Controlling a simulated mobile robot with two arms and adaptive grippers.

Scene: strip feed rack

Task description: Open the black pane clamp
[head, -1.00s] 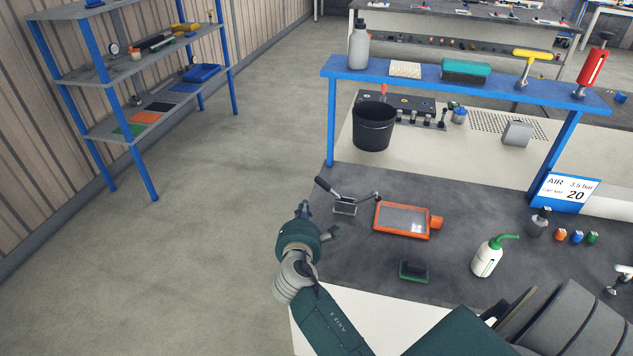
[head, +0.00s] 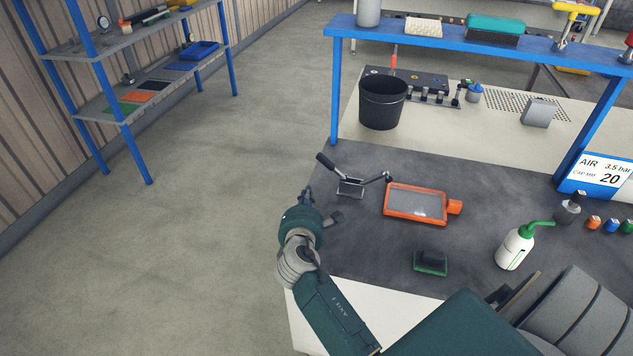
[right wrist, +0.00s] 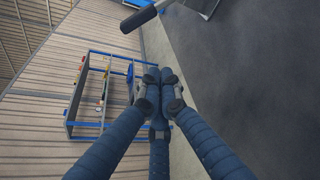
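The pane clamp (head: 350,187) stands on the dark bench mat, left of an orange-framed pane (head: 416,204). Its black handle (head: 326,162) slants up to the left, and its metal arm reaches right to a tip near the frame's upper left corner. I cannot tell whether the tip presses on the frame. The black handle also shows at the top of the right wrist view (right wrist: 138,19), beyond my fingertips and apart from them. My right gripper (head: 307,194) is near the bench's left edge, its blue fingers drawn together with nothing visible between them (right wrist: 160,76). My left gripper is out of view.
A green-and-black block (head: 431,262) and a white bottle with green spout (head: 514,248) stand on the mat. A black bucket (head: 382,103) is behind the clamp, below a blue raised shelf (head: 540,42). Open floor lies left of the bench.

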